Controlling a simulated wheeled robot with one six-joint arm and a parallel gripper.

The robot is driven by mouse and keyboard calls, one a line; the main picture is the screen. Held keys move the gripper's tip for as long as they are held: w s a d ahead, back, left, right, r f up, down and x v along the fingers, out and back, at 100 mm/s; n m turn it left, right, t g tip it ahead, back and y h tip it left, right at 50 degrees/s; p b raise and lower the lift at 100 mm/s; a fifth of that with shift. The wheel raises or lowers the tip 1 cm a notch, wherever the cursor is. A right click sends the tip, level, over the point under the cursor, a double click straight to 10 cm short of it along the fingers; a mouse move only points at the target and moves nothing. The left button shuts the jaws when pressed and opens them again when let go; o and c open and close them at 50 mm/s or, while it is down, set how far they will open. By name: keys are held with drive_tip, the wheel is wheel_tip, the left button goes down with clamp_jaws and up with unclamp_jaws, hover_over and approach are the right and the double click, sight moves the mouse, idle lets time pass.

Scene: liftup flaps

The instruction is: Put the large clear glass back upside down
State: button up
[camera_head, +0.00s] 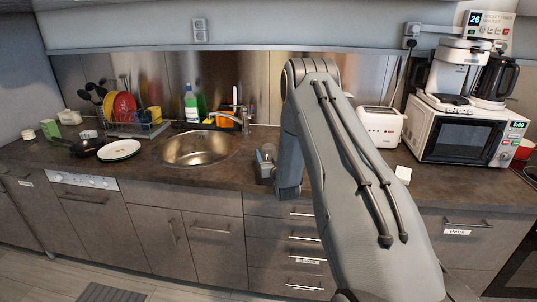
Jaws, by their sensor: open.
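A small pale grey-blue shape (266,160) shows at the counter's front edge, right of the sink and against the left side of my forearm. It looks partly see-through, but I cannot tell whether it is the large clear glass or part of my wrist. No other clear glass can be made out. My arm reaches up from the lower right, bends at the top and comes down over the counter's front edge. It hides what is behind it, and my gripper's fingertips cannot be made out.
Left of my arm are the round sink (198,148), a dish rack (137,128) with coloured plates, a white plate (119,150) and a dark pan (88,147). Right are a white toaster (381,125), a small white block (403,174) and a microwave (458,138) under a coffee maker (458,72).

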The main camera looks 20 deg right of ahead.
drive_tip(key=c, duration=1.2)
drive_tip(key=shift+r, duration=0.1)
drive_tip(key=shift+c, duration=0.2)
drive_tip(key=shift+r, duration=0.1)
drive_tip(key=shift+c, duration=0.2)
